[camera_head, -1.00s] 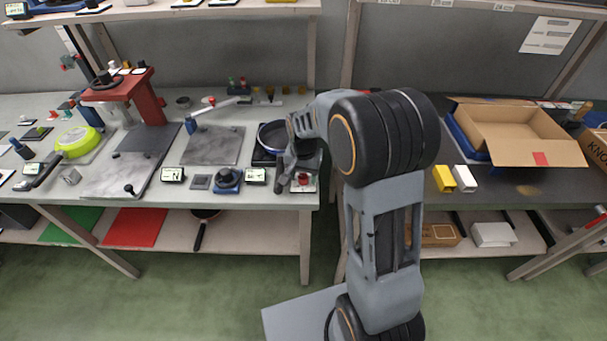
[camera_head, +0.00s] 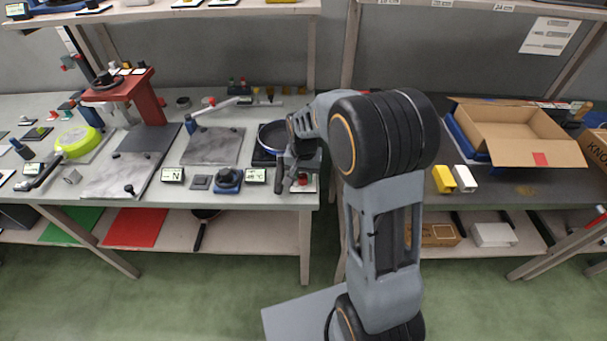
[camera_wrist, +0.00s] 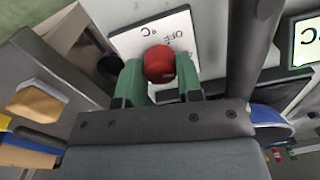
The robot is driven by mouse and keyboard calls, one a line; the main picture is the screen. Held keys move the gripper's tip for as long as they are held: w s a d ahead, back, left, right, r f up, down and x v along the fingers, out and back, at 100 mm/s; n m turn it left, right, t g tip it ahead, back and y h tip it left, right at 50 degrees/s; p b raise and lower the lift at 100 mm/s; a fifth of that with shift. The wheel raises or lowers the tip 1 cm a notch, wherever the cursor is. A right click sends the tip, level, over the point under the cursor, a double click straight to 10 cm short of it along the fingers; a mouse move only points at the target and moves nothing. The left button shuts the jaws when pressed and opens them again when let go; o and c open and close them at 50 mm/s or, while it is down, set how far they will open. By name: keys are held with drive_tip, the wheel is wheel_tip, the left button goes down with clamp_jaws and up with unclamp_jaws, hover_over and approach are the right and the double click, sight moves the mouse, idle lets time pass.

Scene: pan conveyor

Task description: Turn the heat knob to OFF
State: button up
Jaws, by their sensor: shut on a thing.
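The red heat knob (camera_wrist: 159,64) sits on a white plate (camera_wrist: 125,42) in the wrist view, with "OFF" and "°C" printed on the plate. My gripper (camera_wrist: 160,76) has its two green fingers on either side of the knob, shut on it. In the head view the knob (camera_head: 302,180) shows as a small red spot at the table's front right corner, below my gripper (camera_head: 295,172), which partly covers it. Which mark the knob points at cannot be told.
A blue pan (camera_head: 272,137) stands on a hot plate just behind my gripper. A small display (camera_head: 256,175) reading in °C and a blue round device (camera_head: 228,178) stand to the left. The table's front edge is close. A cardboard box (camera_head: 515,135) lies open on the right table.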

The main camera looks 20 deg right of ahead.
sight(303, 176)
drive_tip(key=n, duration=1)
drive_tip(key=shift+n+p, duration=0.3)
drive_tip(key=shift+p, duration=0.05)
idle(0.5)
drive_tip(key=o, duration=0.9)
drive_tip(key=shift+r, duration=0.1)
wheel_tip(303, 176, up, 14)
drive_tip(key=shift+f+p, duration=0.2)
drive_tip(key=shift+p, duration=0.2)
